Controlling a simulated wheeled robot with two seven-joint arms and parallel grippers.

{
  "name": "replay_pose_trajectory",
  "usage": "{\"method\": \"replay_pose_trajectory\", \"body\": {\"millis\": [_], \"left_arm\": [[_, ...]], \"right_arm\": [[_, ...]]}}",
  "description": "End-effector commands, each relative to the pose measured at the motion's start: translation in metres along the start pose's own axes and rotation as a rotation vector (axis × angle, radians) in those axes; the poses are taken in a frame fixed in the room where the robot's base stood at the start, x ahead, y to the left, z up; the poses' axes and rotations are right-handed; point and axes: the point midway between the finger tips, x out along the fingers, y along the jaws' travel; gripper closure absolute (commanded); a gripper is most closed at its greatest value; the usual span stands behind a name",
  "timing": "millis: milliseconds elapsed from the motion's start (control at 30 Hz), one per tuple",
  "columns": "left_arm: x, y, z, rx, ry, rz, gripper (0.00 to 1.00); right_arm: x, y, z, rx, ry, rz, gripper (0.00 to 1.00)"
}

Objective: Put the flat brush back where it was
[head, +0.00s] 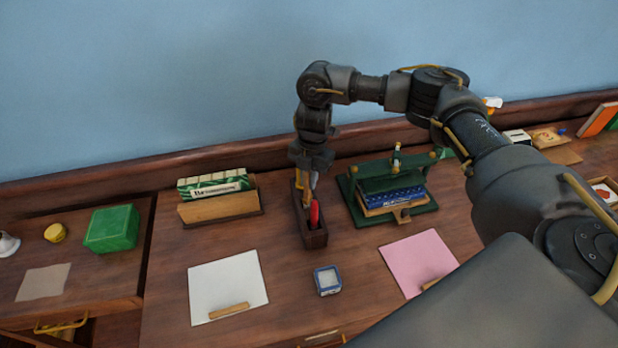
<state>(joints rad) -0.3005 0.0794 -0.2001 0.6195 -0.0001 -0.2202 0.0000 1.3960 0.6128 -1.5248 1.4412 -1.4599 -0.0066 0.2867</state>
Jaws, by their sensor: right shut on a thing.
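My right gripper (307,178) reaches down from above over the far part of a narrow dark wooden box (315,240) on the desk. It is shut on a slim thing, which I take to be the flat brush; the fingers and wrist hide most of it, and I cannot tell whether it touches the box floor. A red item (314,214) lies in the same box, just in front of the gripper. My left gripper is not in view.
A wooden holder (220,207) with green-and-white packets stands left of the box. A green press-like stand (392,188) is close on its right. White paper (227,287), a small blue-rimmed container (327,280) and pink paper (418,262) lie in front. A green box (111,229) stands far left.

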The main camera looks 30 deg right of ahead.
Motion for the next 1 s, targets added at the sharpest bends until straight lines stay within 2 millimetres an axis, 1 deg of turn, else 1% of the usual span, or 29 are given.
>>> {"method": "replay_pose_trajectory", "body": {"millis": [367,467,500,667,900,1000], "left_arm": [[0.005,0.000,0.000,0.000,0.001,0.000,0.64],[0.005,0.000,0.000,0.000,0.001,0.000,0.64],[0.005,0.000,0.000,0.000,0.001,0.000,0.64],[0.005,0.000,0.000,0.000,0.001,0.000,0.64],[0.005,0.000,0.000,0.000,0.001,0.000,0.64],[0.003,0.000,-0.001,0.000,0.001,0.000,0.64]], "right_arm": [[0.012,0.000,0.001,0.000,0.001,0.000,1.00],[0.012,0.000,0.002,0.000,0.001,0.000,1.00],[0.012,0.000,0.002,0.000,0.001,0.000,0.85],[0.011,0.000,0.002,0.000,0.001,0.000,0.64],[0.011,0.000,0.002,0.000,0.000,0.000,0.64],[0.007,0.000,0.001,0.000,0.000,0.001,0.64]]}}
